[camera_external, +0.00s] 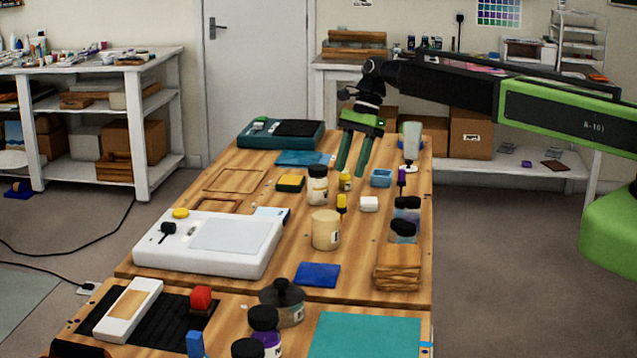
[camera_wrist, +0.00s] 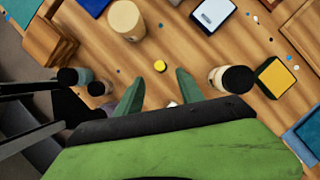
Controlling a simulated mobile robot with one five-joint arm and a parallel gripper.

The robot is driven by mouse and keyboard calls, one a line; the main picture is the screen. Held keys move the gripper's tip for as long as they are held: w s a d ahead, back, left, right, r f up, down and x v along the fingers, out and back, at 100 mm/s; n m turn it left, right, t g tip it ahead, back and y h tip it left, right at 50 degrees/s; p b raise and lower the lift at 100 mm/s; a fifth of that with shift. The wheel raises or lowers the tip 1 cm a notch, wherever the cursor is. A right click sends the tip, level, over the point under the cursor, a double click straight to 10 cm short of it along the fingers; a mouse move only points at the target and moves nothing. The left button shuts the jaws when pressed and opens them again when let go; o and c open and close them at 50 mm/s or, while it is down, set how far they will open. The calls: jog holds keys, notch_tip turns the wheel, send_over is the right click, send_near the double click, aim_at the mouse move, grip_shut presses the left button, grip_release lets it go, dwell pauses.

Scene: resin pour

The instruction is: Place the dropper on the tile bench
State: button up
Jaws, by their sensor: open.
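My gripper (camera_external: 352,173) hangs above the workbench with its two green fingers apart and nothing held between them. In the wrist view my gripper (camera_wrist: 158,92) is also open. A small yellow-topped piece (camera_external: 341,203), which may be the dropper, stands upright between the jars; its round yellow top (camera_wrist: 160,66) shows just beyond the gap between the fingertips. I cannot tell which is the dropper. The wooden bench top (camera_external: 300,254) lies below; which part is the tile bench is unclear.
A cream jar (camera_external: 326,230), a black-lidded jar (camera_external: 317,187), a white block (camera_external: 369,204) and a light blue box (camera_external: 381,178) crowd the area. Dark-lidded jars (camera_external: 403,232) and stacked wood (camera_external: 398,267) stand right. A white device (camera_external: 210,244) lies left.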

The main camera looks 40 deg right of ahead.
jog(key=shift+f, duration=0.1)
jog(key=s+d+n, duration=0.2)
jog(key=s+d, duration=0.1)
jog(key=s+d+f+n+h, duration=0.1)
jog(key=s+d+n, duration=0.1)
jog(key=s+d, duration=0.1)
jog(key=s+d+n+h, duration=0.1)
jog(key=s+d+n, duration=0.1)
jog(key=s+d, duration=0.2)
jog(key=shift+d+f+n+t, duration=0.15)
jog(key=shift+d+n+t, duration=0.15)
jog(key=shift+d+n, duration=0.1)
jog(key=s+d+n+h, duration=0.2)
jog(key=s+d+n, duration=0.7)
jog(key=s+d, duration=0.1)
jog(key=shift+s+d+f, duration=0.2)
jog(key=shift+d+f, duration=0.05)
jog(key=shift+d, duration=0.05)
jog(key=shift+f, duration=0.1)
